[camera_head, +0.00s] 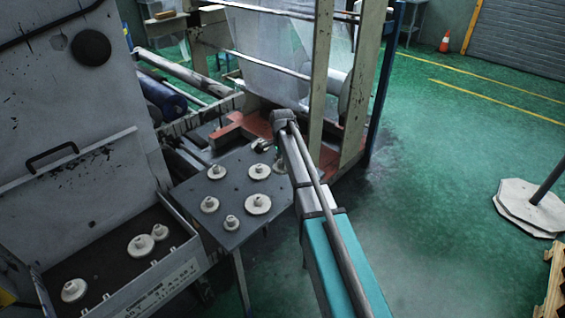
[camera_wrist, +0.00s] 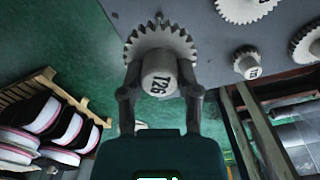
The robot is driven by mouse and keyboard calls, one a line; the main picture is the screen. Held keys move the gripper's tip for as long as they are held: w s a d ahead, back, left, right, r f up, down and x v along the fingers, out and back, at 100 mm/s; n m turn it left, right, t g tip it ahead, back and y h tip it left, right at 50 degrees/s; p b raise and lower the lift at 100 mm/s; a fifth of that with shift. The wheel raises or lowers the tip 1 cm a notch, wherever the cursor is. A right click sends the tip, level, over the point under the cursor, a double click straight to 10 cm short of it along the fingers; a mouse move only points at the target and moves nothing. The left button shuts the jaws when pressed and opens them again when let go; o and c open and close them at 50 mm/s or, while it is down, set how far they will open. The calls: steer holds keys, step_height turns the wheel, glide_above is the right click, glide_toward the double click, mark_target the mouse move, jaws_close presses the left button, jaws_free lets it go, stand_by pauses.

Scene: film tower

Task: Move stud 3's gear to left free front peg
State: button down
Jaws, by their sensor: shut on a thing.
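In the wrist view my gripper (camera_wrist: 160,92) is shut on the hub of a pale toothed gear (camera_wrist: 158,42), one finger on each side. The hub carries a dark mark that looks like T26. The gear overlaps the edge of the grey plate (camera_wrist: 200,22); I cannot tell whether it touches the plate or sits on a peg. In the head view my arm hides most of the gripper. Stud numbers and free pegs cannot be made out.
A grey tray (camera_head: 110,262) at the lower left holds more pale gears (camera_head: 140,245). The machine frame (camera_head: 320,80) rises behind the plate. Green floor (camera_head: 440,200) lies open to the right. Pale rolls (camera_wrist: 45,115) lie on a wooden pallet in the wrist view.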

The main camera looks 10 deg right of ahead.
mark_target(282, 186)
steer(key=shift+f+b, duration=3.85)
steer(key=shift+f, duration=0.2)
steer(key=shift+s+f+b, duration=0.1)
steer(key=shift+f+b, duration=0.85)
steer(key=shift+c, duration=1.2)
jaws_free()
